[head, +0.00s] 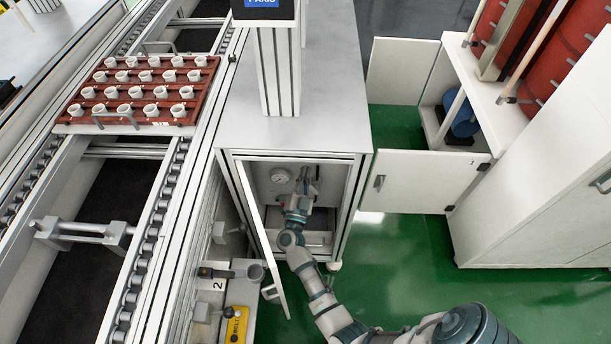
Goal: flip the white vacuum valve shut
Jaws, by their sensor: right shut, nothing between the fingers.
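My right arm reaches into an open grey cabinet (228,160) under the bench, and its shut, empty gripper (306,178) is near the back wall inside. A round white gauge (280,176) shows on the back wall, just left of the gripper. The white vacuum valve cannot be made out; my gripper and wrist cover that part of the cabinet. Whether the gripper touches anything there cannot be told. My left gripper is not in view.
The cabinet door (268,245) stands open at the left of my arm. A red tray (92,92) with several white cups sits on the conveyor (150,215). An open white door (418,182) stands at right. Green floor (395,245) is clear between.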

